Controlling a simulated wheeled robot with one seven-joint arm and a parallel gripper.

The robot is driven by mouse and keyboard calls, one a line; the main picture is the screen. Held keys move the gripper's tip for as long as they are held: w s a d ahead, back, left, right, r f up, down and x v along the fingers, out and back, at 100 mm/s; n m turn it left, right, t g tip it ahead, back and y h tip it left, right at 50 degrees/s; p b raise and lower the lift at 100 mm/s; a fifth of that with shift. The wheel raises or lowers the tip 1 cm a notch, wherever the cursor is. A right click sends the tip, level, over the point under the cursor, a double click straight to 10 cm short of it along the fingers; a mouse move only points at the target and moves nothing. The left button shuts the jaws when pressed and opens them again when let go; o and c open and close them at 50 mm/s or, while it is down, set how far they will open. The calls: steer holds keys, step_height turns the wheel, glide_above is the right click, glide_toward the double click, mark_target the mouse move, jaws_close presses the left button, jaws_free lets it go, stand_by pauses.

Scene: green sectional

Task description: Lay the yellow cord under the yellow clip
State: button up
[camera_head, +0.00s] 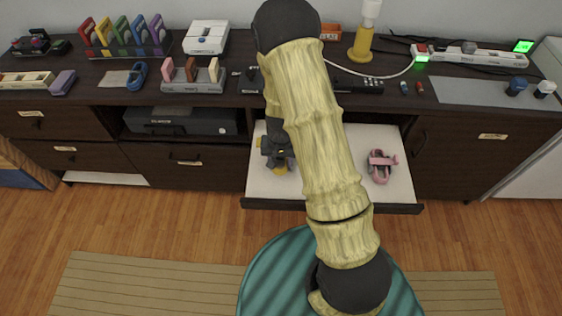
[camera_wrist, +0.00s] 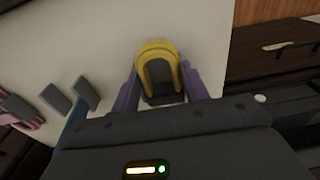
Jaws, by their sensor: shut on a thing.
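The yellow cord (camera_wrist: 157,47) is a thick looped bundle in the wrist view. My gripper (camera_wrist: 160,85) is shut on it, with a purple finger on each side. In the head view my gripper (camera_head: 275,150) is over the left part of the open drawer, mostly behind my arm. Only a bit of yellow (camera_head: 280,171) shows beside it. I cannot tell whether the cord touches the drawer floor. A yellow upright piece (camera_head: 104,32) stands in the rack of coloured pieces at the back left of the desk. It may be the yellow clip, but its details are too small to tell.
The open drawer (camera_head: 268,185) has a pale floor, with a pink object (camera_head: 380,165) at its right. On the desk are a blue looped cord (camera_head: 137,75), a holder with upright pieces (camera_head: 192,84), a white box (camera_head: 206,38) and a power strip (camera_head: 470,54).

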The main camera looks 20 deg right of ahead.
mark_target(282, 167)
steer(key=s+f, duration=0.2)
steer(key=shift+d+f+g, duration=0.1)
steer(key=shift+f+g, duration=0.2)
steer(key=shift+f, duration=0.1)
steer(key=o, duration=1.1)
steer(key=shift+c, duration=0.2)
step_height(282, 167, up, 20)
steer(key=w+p, duration=0.1)
steer(key=p, duration=0.3)
steer(key=shift+t, duration=0.4)
